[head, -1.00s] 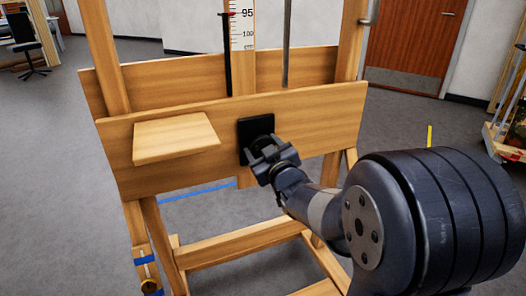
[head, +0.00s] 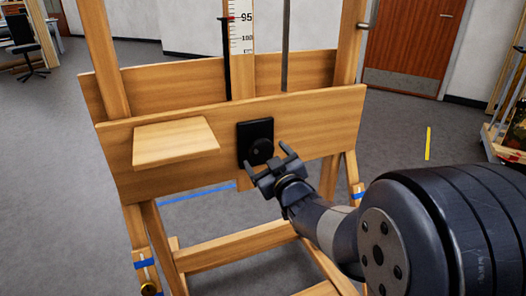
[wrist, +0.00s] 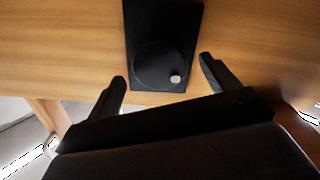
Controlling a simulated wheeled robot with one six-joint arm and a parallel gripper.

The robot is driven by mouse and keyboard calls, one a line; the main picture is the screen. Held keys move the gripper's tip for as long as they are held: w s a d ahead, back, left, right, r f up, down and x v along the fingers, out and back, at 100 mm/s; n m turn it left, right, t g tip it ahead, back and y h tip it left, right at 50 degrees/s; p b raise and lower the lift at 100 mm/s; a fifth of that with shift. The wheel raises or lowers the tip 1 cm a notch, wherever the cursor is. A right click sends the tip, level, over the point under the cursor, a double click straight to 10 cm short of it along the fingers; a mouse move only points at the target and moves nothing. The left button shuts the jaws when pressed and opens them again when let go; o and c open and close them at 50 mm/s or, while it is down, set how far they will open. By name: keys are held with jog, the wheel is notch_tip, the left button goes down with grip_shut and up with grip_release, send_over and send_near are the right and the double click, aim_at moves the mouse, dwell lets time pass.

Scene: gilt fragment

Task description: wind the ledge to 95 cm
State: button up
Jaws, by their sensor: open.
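The wooden easel-like stand carries a wide front board (head: 310,115), with a small wooden shelf (head: 175,143) on its left part. A black plate (head: 254,130) on the board holds a round black knob (head: 260,151), which shows in the wrist view with a small pale peg (wrist: 175,78) off its centre. Above, a measuring scale (head: 242,30) has a red mark (head: 229,18) about level with 95. My gripper (head: 267,157) is open and empty, just in front of and below the knob. In the wrist view its fingers (wrist: 163,67) stand apart on either side of the knob.
Wooden legs and a lower crossbar (head: 235,245) stand below the board. Blue tape (head: 197,193) and a yellow strip (head: 429,143) lie on the grey floor. A chair (head: 22,45) stands far left, a loaded rack (head: 508,130) right. The floor between is clear.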

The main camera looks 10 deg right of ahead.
aim_at(263, 153)
jog(key=s+d+p, duration=0.1)
jog(key=s, duration=0.6)
jog(key=w, duration=0.3)
jog(key=w+a+b, duration=0.1)
jog(key=w, duration=0.3)
jog(key=w+b, duration=0.1)
jog(key=w, duration=0.2)
jog(key=shift+w+a, duration=0.15)
jog(key=shift+a, duration=0.1)
jog(key=shift+w+r+p, duration=0.1)
jog(key=shift+w+p, duration=0.1)
jog(key=shift+p, duration=0.2)
jog(key=shift+s+m, duration=0.1)
jog(key=shift+m, duration=0.2)
jog(key=shift+f, duration=0.2)
